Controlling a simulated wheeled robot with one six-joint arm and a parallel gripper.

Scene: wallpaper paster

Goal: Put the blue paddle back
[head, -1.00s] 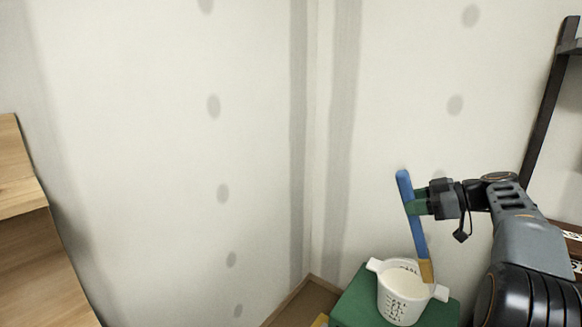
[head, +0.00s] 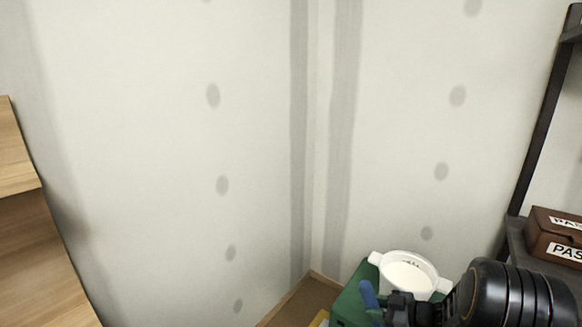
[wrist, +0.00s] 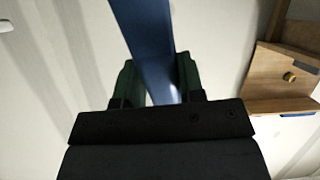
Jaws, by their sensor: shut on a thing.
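The blue paddle (wrist: 150,35) runs up between the green fingers of my gripper (wrist: 158,82) in the wrist view, and the gripper is shut on it. In the head view a short blue piece of the paddle (head: 368,296) shows at the lower right, in front of the green stand. Its lower end is out of the head view. My gripper (head: 378,311) is low, at the bottom edge, in front of the white bucket (head: 428,277). The bucket has two side handles and a pale content, and it stands upright on the green stand (head: 350,303).
A dark shelf frame (head: 535,140) stands at the right with brown boxes (head: 560,240) on it. A wooden cabinet (head: 30,230) is at the left. White walls meet in the corner behind the stand, and a yellow thing (head: 320,318) lies at the bottom edge.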

